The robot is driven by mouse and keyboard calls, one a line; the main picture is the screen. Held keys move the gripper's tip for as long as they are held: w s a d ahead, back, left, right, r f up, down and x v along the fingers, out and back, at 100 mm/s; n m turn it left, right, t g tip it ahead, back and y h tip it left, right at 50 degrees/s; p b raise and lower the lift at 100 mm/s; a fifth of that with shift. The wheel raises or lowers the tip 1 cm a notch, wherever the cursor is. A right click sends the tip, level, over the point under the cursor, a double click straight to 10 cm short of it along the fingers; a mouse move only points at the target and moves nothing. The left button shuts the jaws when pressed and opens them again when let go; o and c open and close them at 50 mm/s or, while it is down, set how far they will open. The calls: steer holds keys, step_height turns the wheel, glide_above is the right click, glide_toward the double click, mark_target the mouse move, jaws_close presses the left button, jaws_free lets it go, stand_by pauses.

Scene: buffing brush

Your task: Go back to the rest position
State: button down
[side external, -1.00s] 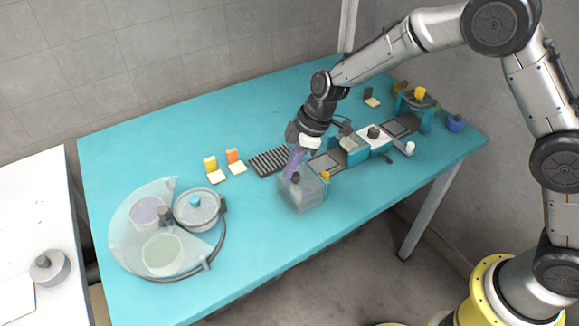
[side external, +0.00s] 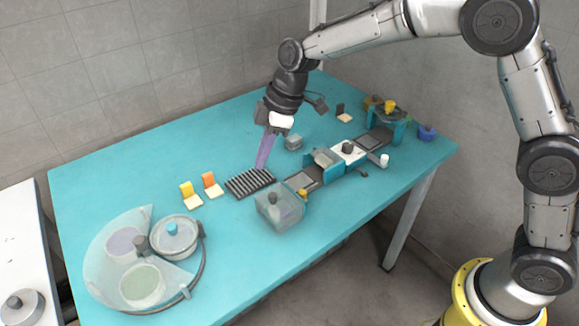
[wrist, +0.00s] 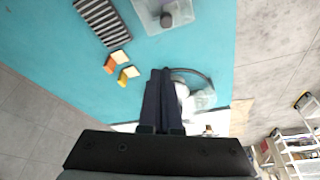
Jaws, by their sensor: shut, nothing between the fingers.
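My gripper (side external: 261,166) has long purple fingers pointing down. They look shut and hold nothing. In the side view the fingertips appear just behind the black ribbed rack (side external: 250,183), and seem to be above the table; the exact height is hard to tell. In the wrist view the fingers (wrist: 160,72) lie close together as dark strips, with the table below. A clear lidded box (side external: 279,208) with a dark knob stands in front of the rack, apart from the fingers.
The teal table (side external: 120,170) carries a round clear-covered station (side external: 120,275), yellow (side external: 187,188) and orange (side external: 209,180) brush-like pieces, and a row of fixtures (side external: 345,152) at right. A small clear container (side external: 293,142) stands behind. The table's back left is bare.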

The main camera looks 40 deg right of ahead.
steer(key=s+d+r+t, duration=0.25)
steer(key=d+r, duration=0.35)
steer(key=r, duration=0.5)
steer(key=s+d+r+m+t, duration=0.25)
steer(key=s+d+r, duration=0.35)
steer(key=s, duration=0.3)
steer(key=s+d+f+m+h, duration=0.1)
steer(key=s+d+f+m, duration=0.1)
steer(key=s, duration=0.4)
steer(key=s+d+f+m+h, duration=0.1)
steer(key=s+d+f+m, duration=0.2)
steer(key=s, duration=0.4)
steer(key=s+d+f+m+g+h, duration=0.1)
steer(key=s+d+f+m, duration=0.1)
steer(key=s+m, duration=0.3)
steer(key=shift+s+d+f+h, duration=0.35)
steer(key=shift+s+f, duration=0.3)
steer(key=shift+s, duration=0.4)
